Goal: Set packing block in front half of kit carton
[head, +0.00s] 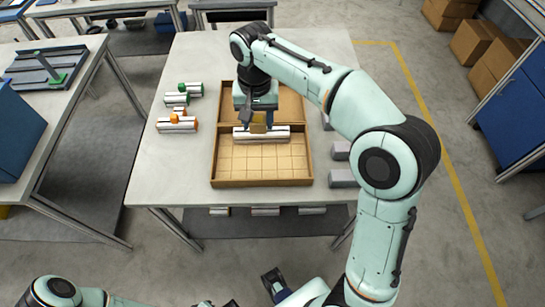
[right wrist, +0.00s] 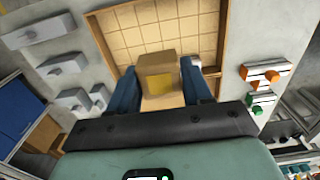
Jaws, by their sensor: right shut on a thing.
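The kit carton (head: 261,184) is a shallow brown tray on the table. Its front half has a bare gridded floor, which also shows in the right wrist view (right wrist: 140,34). A silver bar-like piece (head: 276,134) lies across the carton's middle. My right gripper (head: 258,120) is over the middle of the carton, with the packing block (right wrist: 157,75) between its fingers. The block is tan with a yellow patch. The head view does not show clearly whether the block touches anything below. My left gripper (head: 275,284) is at the bottom edge, partly cut off, away from the table.
Silver pieces with green (head: 182,88) and orange (head: 177,122) knobs stand left of the carton. Several grey blocks (head: 342,178) stand close along its right side. The table (head: 158,183) is clear at the front left. A side table (head: 75,115) stands further left.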

